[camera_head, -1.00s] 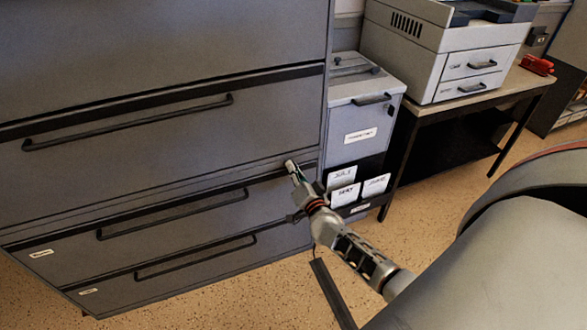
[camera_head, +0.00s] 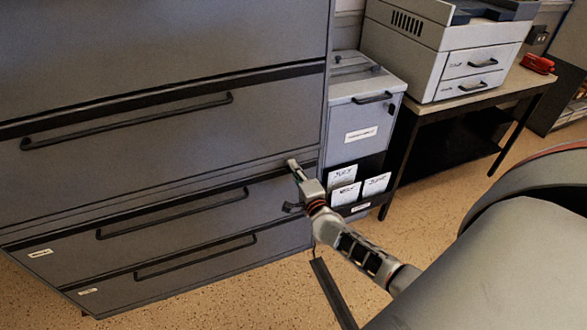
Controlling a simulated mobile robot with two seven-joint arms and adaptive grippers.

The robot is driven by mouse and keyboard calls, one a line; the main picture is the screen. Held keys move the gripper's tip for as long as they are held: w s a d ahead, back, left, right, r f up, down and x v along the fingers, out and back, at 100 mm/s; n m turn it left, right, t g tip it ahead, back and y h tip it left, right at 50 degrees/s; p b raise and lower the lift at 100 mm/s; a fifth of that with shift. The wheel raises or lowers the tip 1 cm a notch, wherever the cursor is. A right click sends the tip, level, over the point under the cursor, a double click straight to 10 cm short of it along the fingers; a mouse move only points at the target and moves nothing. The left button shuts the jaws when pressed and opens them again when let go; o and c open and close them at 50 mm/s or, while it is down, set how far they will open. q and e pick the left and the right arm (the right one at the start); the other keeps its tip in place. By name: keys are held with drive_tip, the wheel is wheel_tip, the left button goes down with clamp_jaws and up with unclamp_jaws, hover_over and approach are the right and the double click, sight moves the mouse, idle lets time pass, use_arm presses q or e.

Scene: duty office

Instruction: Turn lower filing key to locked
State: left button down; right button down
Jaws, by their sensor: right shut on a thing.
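The wide grey filing cabinet (camera_head: 170,160) fills the left of the view, with its drawers closed. My right gripper (camera_head: 294,168) is at the right end of its front, near the top of a lower drawer (camera_head: 222,204). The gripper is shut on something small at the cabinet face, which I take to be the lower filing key. The key itself is hidden by the fingers, so I cannot see which way it points. My left gripper is out of view.
A narrower grey cabinet (camera_head: 364,108) with white cards (camera_head: 345,194) in front stands just right of my gripper. Beyond it a grey printer (camera_head: 440,50) and a red stapler-like object (camera_head: 537,64) sit on a table (camera_head: 490,96). Speckled floor (camera_head: 430,228) is open below.

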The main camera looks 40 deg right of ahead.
idle(0.3)
drive_tip(key=c, duration=2.2)
unclamp_jaws()
drive_tip(key=shift+s, duration=0.1)
drive_tip(key=shift+m, duration=0.3)
drive_tip(key=v, duration=1.2)
